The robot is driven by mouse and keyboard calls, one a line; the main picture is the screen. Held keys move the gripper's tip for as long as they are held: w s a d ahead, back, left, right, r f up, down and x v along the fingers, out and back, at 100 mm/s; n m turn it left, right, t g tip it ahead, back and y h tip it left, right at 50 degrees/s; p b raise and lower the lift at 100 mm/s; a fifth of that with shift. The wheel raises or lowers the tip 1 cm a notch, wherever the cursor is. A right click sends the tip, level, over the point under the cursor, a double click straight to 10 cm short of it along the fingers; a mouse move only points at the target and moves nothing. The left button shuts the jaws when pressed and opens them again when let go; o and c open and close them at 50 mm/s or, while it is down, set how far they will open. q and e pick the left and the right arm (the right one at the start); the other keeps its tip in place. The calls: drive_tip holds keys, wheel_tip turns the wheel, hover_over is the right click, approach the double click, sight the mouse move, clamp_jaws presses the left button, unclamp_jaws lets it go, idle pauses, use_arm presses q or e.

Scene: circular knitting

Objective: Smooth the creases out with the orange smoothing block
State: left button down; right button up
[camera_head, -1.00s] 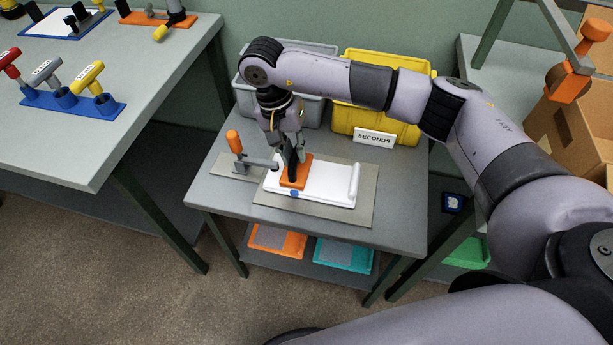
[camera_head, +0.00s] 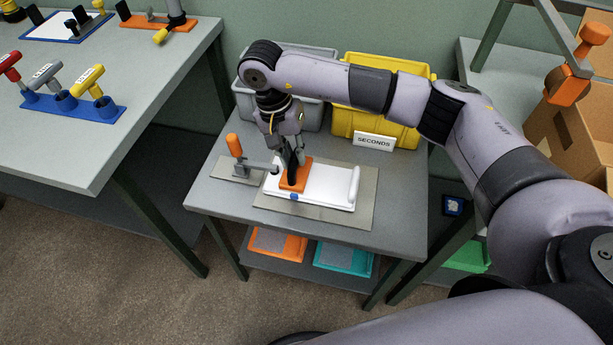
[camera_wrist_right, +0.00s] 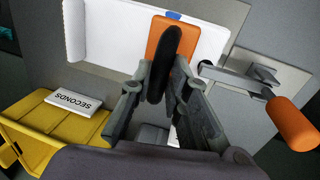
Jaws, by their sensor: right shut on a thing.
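The orange smoothing block (camera_head: 294,179) stands flat on a white panel, apparently fabric (camera_head: 325,188), near the panel's left end. The panel has a raised white roll along its right edge and a blue mark at its front edge. No creases can be made out. My right gripper (camera_head: 290,163) is shut on the block's dark upright handle, above the block. In the right wrist view the fingers (camera_wrist_right: 160,95) close around the handle, and the orange block (camera_wrist_right: 168,45) reaches across the white panel (camera_wrist_right: 110,35). My left gripper is not in view.
A clamp with an orange handle (camera_head: 235,146) stands at the panel's left. A grey bin (camera_head: 310,115) and a yellow bin (camera_head: 360,122) with a SECONDS sign (camera_head: 374,142) stand behind. The grey plate (camera_head: 362,212) is bare in front and right of the panel.

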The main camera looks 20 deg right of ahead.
clamp_jaws()
drive_tip(key=shift+s+d+p+v, duration=0.15)
drive_tip(key=shift+p+v, duration=0.25)
drive_tip(key=shift+v, duration=0.4)
drive_tip(key=shift+s+d+p+v, duration=0.15)
drive_tip(key=shift+p+v, duration=0.2)
drive_tip(key=shift+v, duration=0.5)
drive_tip(key=shift+d+p+v, duration=0.1)
drive_tip(key=shift+p+v, duration=0.3)
drive_tip(key=shift+v, duration=0.4)
drive_tip(key=shift+r, duration=0.1)
